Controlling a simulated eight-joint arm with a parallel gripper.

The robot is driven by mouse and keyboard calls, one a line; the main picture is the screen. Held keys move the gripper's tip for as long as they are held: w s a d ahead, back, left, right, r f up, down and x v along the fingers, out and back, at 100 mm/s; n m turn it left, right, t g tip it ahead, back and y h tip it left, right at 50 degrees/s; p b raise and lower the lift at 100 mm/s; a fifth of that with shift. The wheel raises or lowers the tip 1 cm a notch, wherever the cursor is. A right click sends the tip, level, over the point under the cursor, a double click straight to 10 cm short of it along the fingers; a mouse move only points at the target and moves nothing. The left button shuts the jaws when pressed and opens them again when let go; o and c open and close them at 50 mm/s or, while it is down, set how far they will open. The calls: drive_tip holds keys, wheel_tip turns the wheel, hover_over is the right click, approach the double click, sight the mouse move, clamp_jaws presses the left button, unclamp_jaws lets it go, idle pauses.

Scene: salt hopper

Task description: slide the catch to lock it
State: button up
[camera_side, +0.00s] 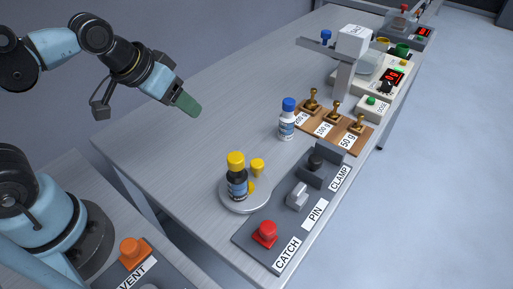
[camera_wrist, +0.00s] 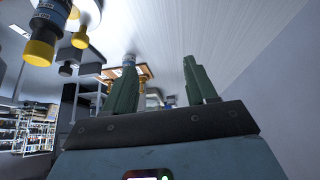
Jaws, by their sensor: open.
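The catch (camera_side: 265,234) is a red knob at the near end of a dark grey panel on the table's front edge, beside a white "CATCH" label (camera_side: 287,253). Whether it is locked is not clear. My gripper (camera_side: 187,103) is above the left part of the table, well up and left of the catch. Its green fingers overlap in the side view. In the wrist view, my gripper (camera_wrist: 160,63) has its two fingers apart with nothing between them. I cannot make out the catch in the wrist view.
A blue-capped bottle (camera_side: 287,122) and brass weights (camera_side: 335,111) stand behind. The table's left part is clear.

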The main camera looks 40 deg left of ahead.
drive_tip(key=d+g, duration=0.1)
drive_tip(key=d, duration=0.4)
drive_tip(key=d+r+g, duration=0.1)
drive_tip(key=d, duration=0.4)
drive_tip(key=d+r+g, duration=0.1)
drive_tip(key=d+g, duration=0.1)
drive_tip(key=d, duration=0.3)
drive_tip(key=shift+s+r+h, duration=0.15)
drive_tip(key=shift+s+h, duration=0.15)
drive_tip(key=shift+h, duration=0.1)
drive_tip(key=g+y, duration=0.1)
drive_tip(key=g, duration=0.1)
hover_over(268, 227)
wheel_tip(268, 227, down, 12)
drive_tip(key=shift+f, duration=0.1)
drive_tip(key=shift+c, duration=0.5)
clamp_jaws()
